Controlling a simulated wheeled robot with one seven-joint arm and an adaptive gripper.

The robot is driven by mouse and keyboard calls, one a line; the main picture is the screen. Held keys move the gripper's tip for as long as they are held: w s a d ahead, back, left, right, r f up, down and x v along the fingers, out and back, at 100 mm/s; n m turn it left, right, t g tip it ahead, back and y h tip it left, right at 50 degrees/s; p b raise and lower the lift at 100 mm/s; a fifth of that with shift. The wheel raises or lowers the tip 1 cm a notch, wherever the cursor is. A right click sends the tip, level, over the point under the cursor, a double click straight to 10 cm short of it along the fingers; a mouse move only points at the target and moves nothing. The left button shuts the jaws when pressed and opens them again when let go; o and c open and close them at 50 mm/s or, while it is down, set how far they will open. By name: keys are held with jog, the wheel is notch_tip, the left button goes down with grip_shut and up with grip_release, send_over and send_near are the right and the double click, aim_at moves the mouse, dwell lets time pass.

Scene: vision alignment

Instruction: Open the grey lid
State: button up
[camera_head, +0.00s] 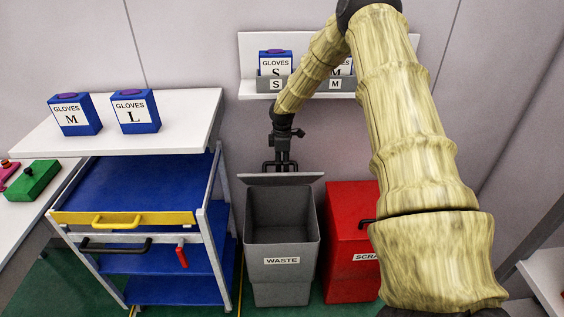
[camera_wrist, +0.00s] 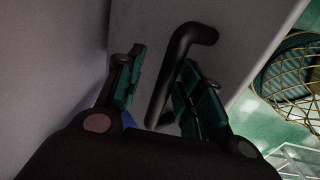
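The grey waste bin (camera_head: 281,262) stands on the floor with its mouth uncovered and its dark inside showing. Its grey lid (camera_head: 282,178) is raised at the back rim, seen nearly edge-on in the head view. My gripper (camera_head: 280,166) is just behind the lid, its fingertips partly hidden by it. In the wrist view, a black bent handle (camera_wrist: 172,78) on the grey lid surface (camera_wrist: 235,50) stands between the two fingers of my gripper (camera_wrist: 162,95). The fingers are apart, with a gap on the handle's left; the right finger is close to it. Contact is unclear.
A red scrap bin (camera_head: 347,240) stands close right of the grey bin, partly behind my arm. A blue cart (camera_head: 150,180) is on the left. A wall shelf (camera_head: 257,90) with glove boxes is above. The wrist view shows a wire basket (camera_wrist: 292,80).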

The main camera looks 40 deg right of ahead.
jog(key=shift+s+a+r, duration=0.1)
jog(key=shift+s+r, duration=0.05)
jog(key=shift+r, duration=0.25)
jog(key=shift+a+r, duration=0.1)
jog(key=shift+r, duration=0.1)
notch_tip(320, 180, up, 11)
jog(key=shift+s, duration=0.25)
